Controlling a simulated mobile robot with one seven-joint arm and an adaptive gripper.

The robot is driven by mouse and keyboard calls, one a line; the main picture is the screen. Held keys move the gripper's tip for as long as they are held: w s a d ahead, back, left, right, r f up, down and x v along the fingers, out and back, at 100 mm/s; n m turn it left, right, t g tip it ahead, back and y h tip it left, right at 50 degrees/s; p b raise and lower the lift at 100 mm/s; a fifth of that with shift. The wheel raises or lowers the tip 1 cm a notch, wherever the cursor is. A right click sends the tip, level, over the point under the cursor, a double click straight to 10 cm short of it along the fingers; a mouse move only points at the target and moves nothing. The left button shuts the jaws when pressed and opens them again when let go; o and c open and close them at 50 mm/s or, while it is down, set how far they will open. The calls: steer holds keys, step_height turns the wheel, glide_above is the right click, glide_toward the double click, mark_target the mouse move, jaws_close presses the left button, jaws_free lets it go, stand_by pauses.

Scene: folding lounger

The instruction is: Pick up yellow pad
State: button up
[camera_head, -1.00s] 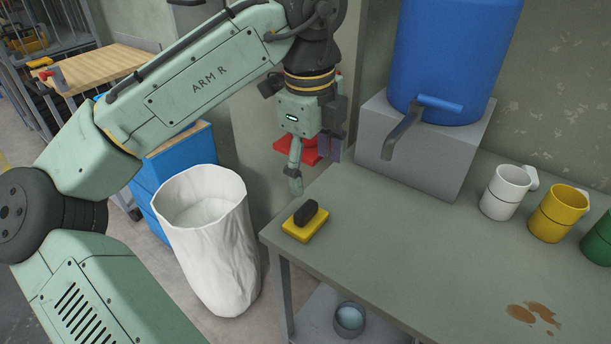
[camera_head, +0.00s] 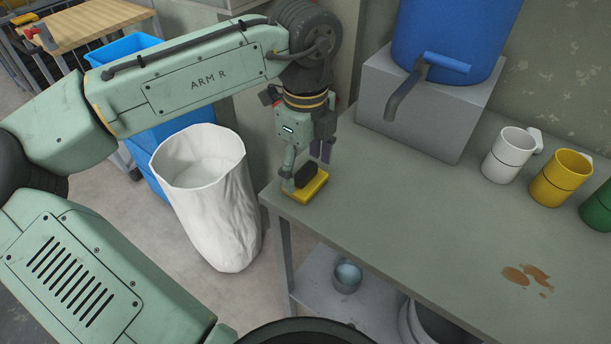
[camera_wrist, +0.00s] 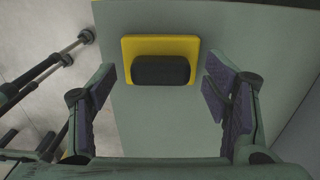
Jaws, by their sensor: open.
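The yellow pad (camera_head: 313,190) lies flat near the left corner of the grey-green table, with a black grip (camera_head: 306,174) on top. In the wrist view the yellow pad (camera_wrist: 130,45) and its black grip (camera_wrist: 160,70) show ahead, between the lines of the two fingers. My gripper (camera_head: 306,168) is low over the table corner beside the pad. It is open, with its purple finger faces (camera_wrist: 160,100) on either side and nothing held. In the head view the fingers partly overlap the pad's outline, and I cannot tell whether they touch it.
The table (camera_head: 420,240) is clear right of the pad up to a brown spill (camera_head: 527,276). A grey block (camera_head: 425,110) bears a blue tank (camera_head: 450,30) with a tap. White (camera_head: 508,155), yellow (camera_head: 560,178) and green cups stand right. A white bin (camera_head: 215,215) stands left below.

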steer(key=shift+f, duration=0.55)
steer(key=c, duration=1.2)
